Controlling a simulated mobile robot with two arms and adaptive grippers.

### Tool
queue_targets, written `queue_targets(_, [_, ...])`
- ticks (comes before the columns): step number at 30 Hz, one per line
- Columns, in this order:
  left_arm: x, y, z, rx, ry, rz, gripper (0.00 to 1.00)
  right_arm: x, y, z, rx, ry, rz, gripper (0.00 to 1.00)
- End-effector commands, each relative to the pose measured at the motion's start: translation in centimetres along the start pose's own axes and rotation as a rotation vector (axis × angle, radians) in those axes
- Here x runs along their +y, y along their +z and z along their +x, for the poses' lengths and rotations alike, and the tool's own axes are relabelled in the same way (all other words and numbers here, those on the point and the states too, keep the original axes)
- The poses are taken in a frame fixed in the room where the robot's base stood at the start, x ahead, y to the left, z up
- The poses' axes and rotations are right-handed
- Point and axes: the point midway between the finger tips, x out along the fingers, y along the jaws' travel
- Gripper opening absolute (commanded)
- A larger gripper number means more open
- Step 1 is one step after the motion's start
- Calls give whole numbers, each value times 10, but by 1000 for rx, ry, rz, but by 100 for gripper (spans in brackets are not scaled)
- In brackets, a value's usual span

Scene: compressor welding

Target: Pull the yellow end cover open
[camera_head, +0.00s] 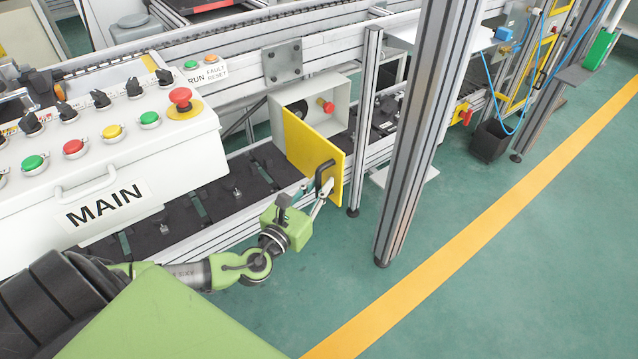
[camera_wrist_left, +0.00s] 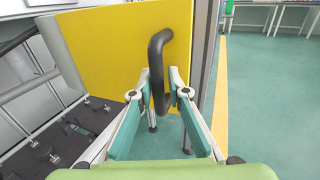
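The yellow end cover (camera_head: 309,148) is a flat panel on the grey-white box (camera_head: 342,103) at the end of the conveyor line. It stands swung out at an angle, so the inside of the box shows with a red button (camera_head: 326,105). A black handle (camera_head: 321,173) is on the cover's outer face. My left gripper (camera_head: 324,190) is at this handle. In the left wrist view, its two fingertips (camera_wrist_left: 160,88) close on either side of the handle's lower part (camera_wrist_left: 158,62), with the yellow cover (camera_wrist_left: 100,55) behind. My right gripper is not in view.
The white MAIN control panel (camera_head: 150,165), with buttons and switches, stands left of the box. A metal post (camera_head: 425,130) rises right of the cover, and a thinner post (camera_head: 364,130) stands close behind it. Green floor with a yellow line (camera_head: 480,252) is clear at right.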

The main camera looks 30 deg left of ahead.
Motion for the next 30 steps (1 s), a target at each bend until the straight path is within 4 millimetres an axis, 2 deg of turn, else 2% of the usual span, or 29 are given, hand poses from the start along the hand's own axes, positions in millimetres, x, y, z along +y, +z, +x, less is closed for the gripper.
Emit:
queue_targets(10, [1,0,0,-1,3,2,27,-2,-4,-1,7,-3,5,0])
queue_targets(14, [1,-1,-7,1,3,2,27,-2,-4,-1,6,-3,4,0])
queue_targets(17, [1,-1,-20,3,2,3,27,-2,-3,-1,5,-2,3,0])
queue_targets(24, [1,-2,-68,5,1,3,27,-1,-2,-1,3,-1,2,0])
queue_targets(30, [0,-1,-101,3,1,2,27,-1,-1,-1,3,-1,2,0])
